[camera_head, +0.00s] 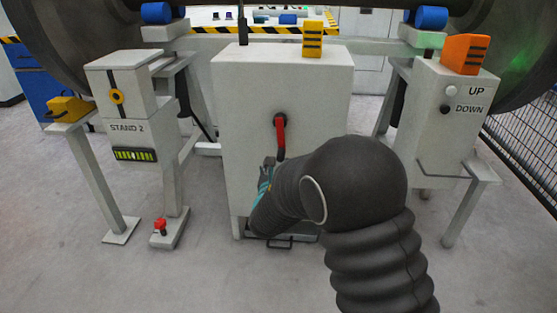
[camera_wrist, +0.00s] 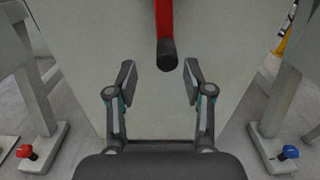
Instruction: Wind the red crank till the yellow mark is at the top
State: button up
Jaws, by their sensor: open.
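The red crank (camera_head: 280,136) is on the front of the white cabinet (camera_head: 235,105). Its arm hangs down from a dark hub. In the wrist view the red crank (camera_wrist: 164,18) comes down from the top edge and ends in a dark round knob (camera_wrist: 167,55). My gripper (camera_wrist: 160,80) is open and empty, its two fingers spread below and to either side of the knob, not touching it. In the head view my gripper (camera_head: 267,170) is below left of the crank, partly hidden by my arm. I cannot make out a yellow mark on the crank.
Stand 2 (camera_head: 128,112), with a yellow ring (camera_head: 116,97), is at the left. A white UP/DOWN box (camera_head: 430,105) is at the right. A red knob (camera_head: 160,226) sits on the left stand's foot. Large wheels are behind. The floor in front is clear.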

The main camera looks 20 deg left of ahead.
jog(key=v, duration=0.8)
jog(key=shift+w+d, duration=0.1)
jog(key=shift+c, duration=0.3)
